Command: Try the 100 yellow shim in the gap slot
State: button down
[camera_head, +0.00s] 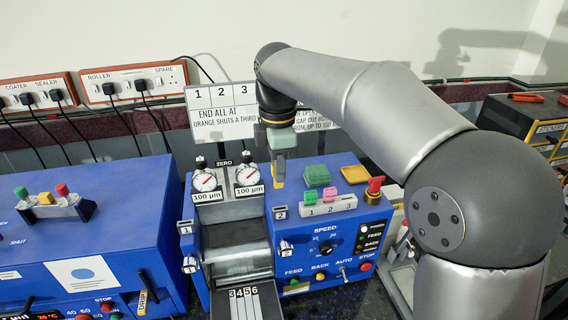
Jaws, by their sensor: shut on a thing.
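My gripper (279,176) points down over the blue roller machine (340,248), just right of the two dials. It is shut on a small yellow piece, which looks like the yellow shim (279,170); the fingers hide much of it, and its marking cannot be read. The shim appears above the small plate marked 2 (280,212); I cannot tell whether it touches anything. Another small plate marked 1 (186,228) is on the left side of the rollers. Which opening is the gap slot cannot be made out clearly.
Two dials marked 100 µm (205,181) stand behind the rollers. A green stack (317,174), a yellow tray (354,174), a white holder with green and pink blocks (330,207) and a red knob (375,188) sit on the machine top right of my gripper.

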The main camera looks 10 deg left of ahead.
aim_at(280, 187)
jog(key=shift+r, duration=0.1)
jog(key=shift+d+f+b, duration=0.1)
jog(key=shift+f+b, duration=1.35)
jog(key=shift+f, duration=1.45)
jog(key=shift+f+b, duration=0.95)
jog(key=shift+f, duration=0.8)
jog(key=c, duration=1.3)
grip_release()
